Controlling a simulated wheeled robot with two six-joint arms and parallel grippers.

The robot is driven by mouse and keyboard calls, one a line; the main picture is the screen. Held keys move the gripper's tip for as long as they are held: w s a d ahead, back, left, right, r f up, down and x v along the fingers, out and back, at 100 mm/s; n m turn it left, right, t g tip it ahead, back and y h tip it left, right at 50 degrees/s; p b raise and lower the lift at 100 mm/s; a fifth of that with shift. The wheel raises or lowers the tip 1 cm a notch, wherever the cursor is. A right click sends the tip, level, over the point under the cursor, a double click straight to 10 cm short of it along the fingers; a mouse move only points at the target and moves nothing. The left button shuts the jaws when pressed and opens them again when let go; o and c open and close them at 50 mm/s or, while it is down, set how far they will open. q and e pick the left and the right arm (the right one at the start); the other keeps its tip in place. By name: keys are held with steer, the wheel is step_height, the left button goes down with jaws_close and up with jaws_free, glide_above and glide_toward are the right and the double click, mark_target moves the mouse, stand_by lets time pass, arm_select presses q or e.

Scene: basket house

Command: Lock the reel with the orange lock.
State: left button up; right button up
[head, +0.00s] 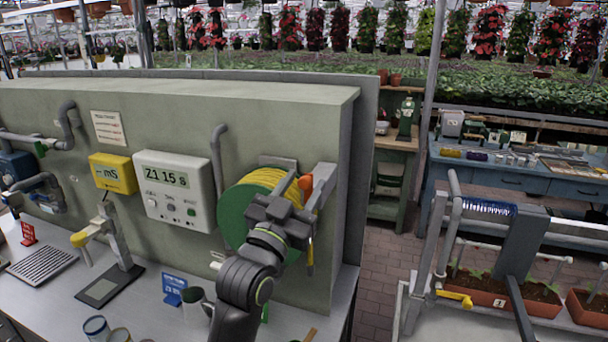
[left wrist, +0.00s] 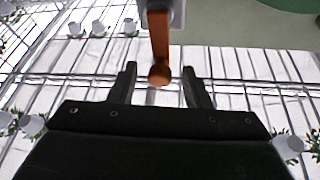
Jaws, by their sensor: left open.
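The reel (head: 236,212) is mounted on the grey-green wall in the head view, with a green disc and yellow hose wound on it. The orange lock (head: 306,186) shows as a small orange patch at the reel's right, by a grey bracket (head: 322,184). My left gripper (head: 287,203) is in front of the reel's right part and hides some of it. In the left wrist view the orange lock (left wrist: 160,50) is a lever with a round end. That end appears between the two open fingers, with gaps on both sides; depth is unclear.
A white control box (head: 174,192) and a yellow meter (head: 113,173) are on the wall left of the reel. A counter below holds a blue sign (head: 174,284) and cans. A planter stand (head: 520,250) is at the right.

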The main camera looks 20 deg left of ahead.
arm_select(q)
steer(key=shift+w+r, duration=0.2)
steer(key=shift+w, duration=0.3)
jaws_close()
